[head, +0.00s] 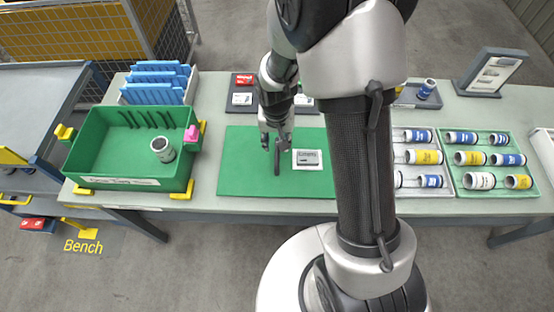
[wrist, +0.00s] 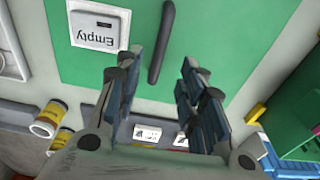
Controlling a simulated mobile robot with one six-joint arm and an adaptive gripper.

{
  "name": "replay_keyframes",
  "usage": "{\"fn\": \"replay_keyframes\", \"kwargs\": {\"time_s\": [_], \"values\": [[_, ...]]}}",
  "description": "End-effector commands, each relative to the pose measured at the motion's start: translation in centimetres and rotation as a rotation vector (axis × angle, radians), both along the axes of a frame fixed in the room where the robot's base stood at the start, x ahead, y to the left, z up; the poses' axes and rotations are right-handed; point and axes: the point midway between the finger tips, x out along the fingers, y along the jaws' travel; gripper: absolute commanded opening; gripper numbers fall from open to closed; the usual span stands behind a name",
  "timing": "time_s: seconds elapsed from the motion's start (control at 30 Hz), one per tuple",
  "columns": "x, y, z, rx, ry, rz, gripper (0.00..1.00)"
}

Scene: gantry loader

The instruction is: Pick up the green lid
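The green lid (head: 243,172) is a flat green panel lying on the bench, with a dark bar handle (head: 277,161) on its top. It also fills much of the wrist view (wrist: 225,45), where the handle (wrist: 162,42) shows near the top middle. My gripper (head: 276,140) is above the lid close to the handle. In the wrist view my gripper (wrist: 157,65) has its fingers spread with nothing between them, and the handle lies in line with the gap. I cannot tell how high the fingers are above the handle. Part of the lid is hidden behind my arm.
A white "Empty" sign (head: 306,159) sits on or over the lid, right of the handle. A green tray (head: 125,182) with a can (head: 162,149) stands left. Blue dividers (head: 157,82) stand behind it. Trays of cans (head: 487,190) are on the right.

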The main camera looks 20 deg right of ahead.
Motion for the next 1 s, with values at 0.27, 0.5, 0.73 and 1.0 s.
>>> {"fn": "replay_keyframes", "kwargs": {"time_s": [0.27,0.5,0.73,1.0], "values": [[0.3,-0.1,-2.5,0.001,0.001,-0.002,0.36],[0.2,-0.3,-5.2,0.0,0.002,-0.001,0.36],[0.5,-0.4,-7.7,0.0,0.0,-0.001,0.36],[0.5,-0.4,-7.5,0.0,0.0,-0.001,0.31]]}}
